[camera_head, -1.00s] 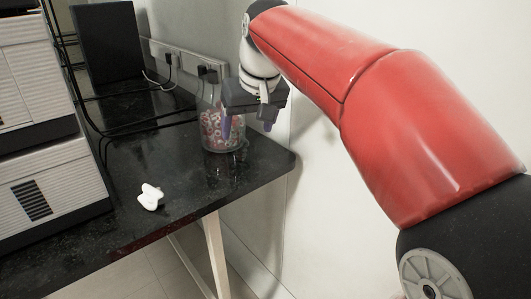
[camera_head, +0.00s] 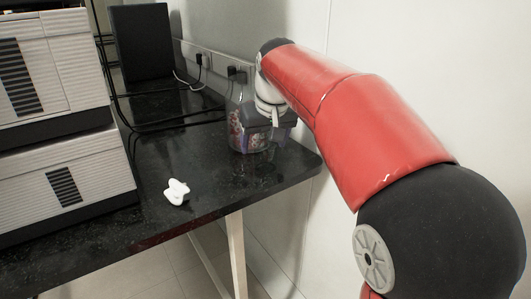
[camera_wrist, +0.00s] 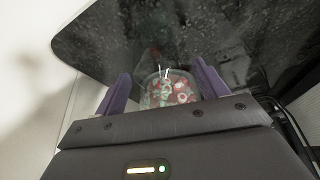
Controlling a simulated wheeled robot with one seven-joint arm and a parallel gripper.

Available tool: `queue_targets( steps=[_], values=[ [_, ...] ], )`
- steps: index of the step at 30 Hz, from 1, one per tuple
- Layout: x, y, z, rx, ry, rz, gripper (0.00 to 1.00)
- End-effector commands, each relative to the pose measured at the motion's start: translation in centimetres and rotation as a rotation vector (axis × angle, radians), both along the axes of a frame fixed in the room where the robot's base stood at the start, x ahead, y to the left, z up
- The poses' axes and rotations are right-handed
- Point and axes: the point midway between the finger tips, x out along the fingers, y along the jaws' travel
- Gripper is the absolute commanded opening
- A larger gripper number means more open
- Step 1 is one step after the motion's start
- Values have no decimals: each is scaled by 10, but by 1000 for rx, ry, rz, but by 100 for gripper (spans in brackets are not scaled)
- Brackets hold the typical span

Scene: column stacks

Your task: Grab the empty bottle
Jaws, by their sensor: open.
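A clear jar (camera_head: 238,128) with red and pale rings inside stands upright near the right edge of the black table, by the wall. It is not empty, and I cannot make out a clearly empty bottle. In the wrist view my gripper (camera_wrist: 163,76) is open, with purple fingers on either side of the ring-filled jar (camera_wrist: 168,90). The gripper body hides the jar's nearer part, and I cannot tell whether the fingers touch it.
The black table (camera_head: 215,190) has a small white object (camera_head: 176,192) at its front. Grey boxy equipment (camera_head: 65,165) stands at left, and a black panel (camera_head: 143,43) at the back. Cables run to wall sockets (camera_head: 205,62). The wall is close on the right.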

Motion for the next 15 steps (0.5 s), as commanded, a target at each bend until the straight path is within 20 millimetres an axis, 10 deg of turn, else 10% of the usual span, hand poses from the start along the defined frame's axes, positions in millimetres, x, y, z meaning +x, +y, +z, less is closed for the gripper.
queue_targets(
  steps=[5,15],
  values=[
    [0,0,0,0,0,0,70],
    [0,0,1,0,0,0,25]
  ],
)
